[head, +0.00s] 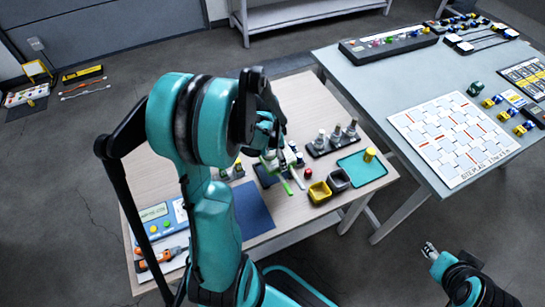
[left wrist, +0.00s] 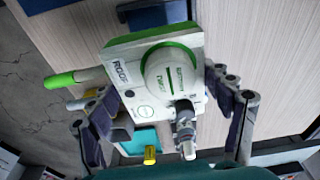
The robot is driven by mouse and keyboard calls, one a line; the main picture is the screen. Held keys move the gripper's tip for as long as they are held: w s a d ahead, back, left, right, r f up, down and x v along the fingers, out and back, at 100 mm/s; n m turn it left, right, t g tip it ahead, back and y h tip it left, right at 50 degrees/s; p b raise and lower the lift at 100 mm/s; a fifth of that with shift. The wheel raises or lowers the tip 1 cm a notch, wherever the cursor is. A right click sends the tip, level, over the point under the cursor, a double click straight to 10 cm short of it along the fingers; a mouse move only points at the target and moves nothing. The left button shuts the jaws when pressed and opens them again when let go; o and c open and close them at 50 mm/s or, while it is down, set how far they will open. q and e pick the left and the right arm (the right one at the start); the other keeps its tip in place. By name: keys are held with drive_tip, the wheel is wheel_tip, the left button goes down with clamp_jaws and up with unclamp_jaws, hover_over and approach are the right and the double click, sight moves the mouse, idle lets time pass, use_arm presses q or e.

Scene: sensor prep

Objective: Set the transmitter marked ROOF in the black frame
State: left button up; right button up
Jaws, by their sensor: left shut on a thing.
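The transmitter marked ROOF (left wrist: 125,62) is a white box with a green edge and a round raised front, seen close in the left wrist view. My left gripper (left wrist: 163,92) is shut on it, with one finger at each side. In the head view my left gripper (head: 268,140) is above the wooden table, and my arm hides most of the transmitter (head: 272,160). A dark piece (head: 262,178) shows just below it; I cannot tell whether this is the black frame. My right gripper (head: 430,250) is off the table at lower right, its fingers too small to read.
A yellow bin (head: 319,192), a grey bin (head: 338,180), a black rack with bottles (head: 318,151) and a teal mat (head: 372,174) stand close by on the right. A blue mat (head: 252,212) lies in front. The grey table (head: 375,85) holds a site plan (head: 455,137).

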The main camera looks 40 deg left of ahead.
use_arm(q)
drive_tip(key=shift+s+a+f, duration=0.25)
drive_tip(key=shift+a+f, duration=0.05)
drive_tip(key=shift+a, duration=0.15)
drive_tip(key=shift+s+a+f, duration=0.1)
drive_tip(key=shift+a+f, duration=0.1)
drive_tip(key=shift+f, duration=0.1)
drive_tip(key=shift+f+b, duration=1.7)
drive_tip(key=shift+f, duration=0.15)
drive_tip(key=shift+f+b, duration=0.65)
drive_tip(key=shift+b, duration=0.15)
drive_tip(key=shift+f+b, duration=0.3)
drive_tip(key=shift+f, duration=0.05)
